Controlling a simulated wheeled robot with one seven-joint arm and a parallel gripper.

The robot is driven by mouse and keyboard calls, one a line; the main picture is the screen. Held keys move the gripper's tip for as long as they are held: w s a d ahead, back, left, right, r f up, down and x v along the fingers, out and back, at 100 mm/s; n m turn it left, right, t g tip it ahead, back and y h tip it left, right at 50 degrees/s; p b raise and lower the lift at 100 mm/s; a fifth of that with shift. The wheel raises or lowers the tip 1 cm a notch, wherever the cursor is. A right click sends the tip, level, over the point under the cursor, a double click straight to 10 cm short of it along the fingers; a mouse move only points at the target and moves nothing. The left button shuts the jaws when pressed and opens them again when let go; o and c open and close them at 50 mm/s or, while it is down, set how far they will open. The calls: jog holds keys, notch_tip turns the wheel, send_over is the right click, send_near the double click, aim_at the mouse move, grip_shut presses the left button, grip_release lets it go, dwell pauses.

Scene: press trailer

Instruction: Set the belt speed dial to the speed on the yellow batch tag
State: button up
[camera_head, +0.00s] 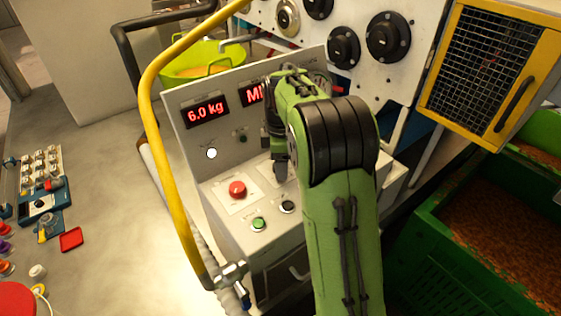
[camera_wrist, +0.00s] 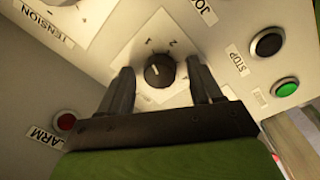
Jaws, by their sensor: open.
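In the wrist view a round black dial (camera_wrist: 159,72) sits on a pale plate with the numbers 1 and 2 above it. A small light mark shows on the dial's left part. The rest of its scale and any name label are hidden. My gripper (camera_wrist: 160,84) is open, with one finger on each side of the dial. I cannot tell whether the fingers touch it. In the head view my gripper (camera_head: 279,168) is over the console (camera_head: 225,150), and my arm hides the dial. I cannot make out a yellow batch tag in either view.
A yellow rail (camera_head: 150,110) curves along the console's left.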

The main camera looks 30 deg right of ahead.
jog(key=c, duration=1)
jog(key=shift+r, duration=0.1)
jog(key=shift+c, duration=0.2)
